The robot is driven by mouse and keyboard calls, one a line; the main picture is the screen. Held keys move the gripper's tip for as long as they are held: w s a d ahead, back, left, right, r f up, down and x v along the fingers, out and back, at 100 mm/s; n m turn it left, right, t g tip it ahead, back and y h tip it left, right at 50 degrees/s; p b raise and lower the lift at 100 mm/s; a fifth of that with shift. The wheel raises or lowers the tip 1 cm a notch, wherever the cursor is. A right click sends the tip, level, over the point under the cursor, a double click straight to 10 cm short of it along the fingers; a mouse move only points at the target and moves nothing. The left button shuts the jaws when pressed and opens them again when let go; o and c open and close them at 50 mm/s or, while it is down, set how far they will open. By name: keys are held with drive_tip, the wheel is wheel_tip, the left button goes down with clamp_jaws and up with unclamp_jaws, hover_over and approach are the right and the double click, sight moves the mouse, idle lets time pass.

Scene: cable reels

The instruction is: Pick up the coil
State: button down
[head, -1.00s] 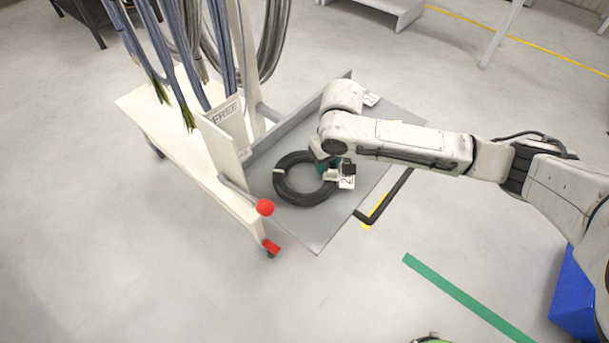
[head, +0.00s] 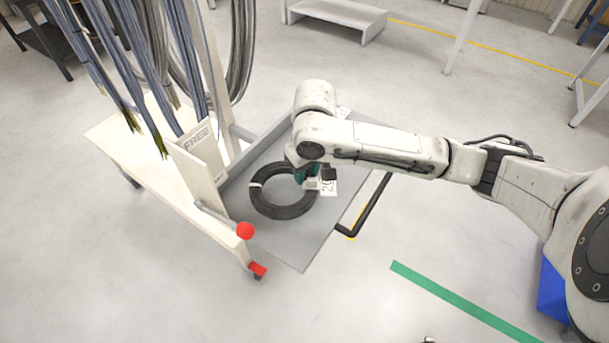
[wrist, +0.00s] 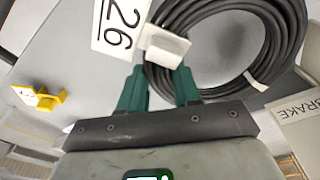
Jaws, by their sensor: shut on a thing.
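The black coil (head: 264,207) is a ring of dark cable over the grey tray of a cart in the head view. In the head view my gripper (head: 306,178) is partly hidden by my wrist. I cannot tell whether the coil touches the tray.
The grey tray (head: 290,247) belongs to a pale cart with hanging cables (head: 150,60), a sign (head: 197,138) and a red knob (head: 245,230). A black handle bar (head: 368,208) is at the tray's right. The floor in front is clear, with green tape (head: 460,300).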

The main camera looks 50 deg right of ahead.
sight(311, 178)
drive_tip(key=s+r, duration=0.1)
drive_tip(key=s+a+r, duration=0.1)
drive_tip(key=r, duration=0.1)
drive_tip(key=s+a+r, duration=0.1)
drive_tip(key=shift+s+a+r, duration=0.1)
drive_tip(key=shift+r, duration=0.3)
drive_tip(key=s+a+r+p, duration=0.3)
drive_tip(key=s+a+r, duration=0.1)
drive_tip(key=s, duration=0.3)
drive_tip(key=shift+s+a+r+p, duration=0.2)
drive_tip(key=shift+s+a+p, duration=0.2)
drive_tip(key=shift+f, duration=0.1)
idle(0.4)
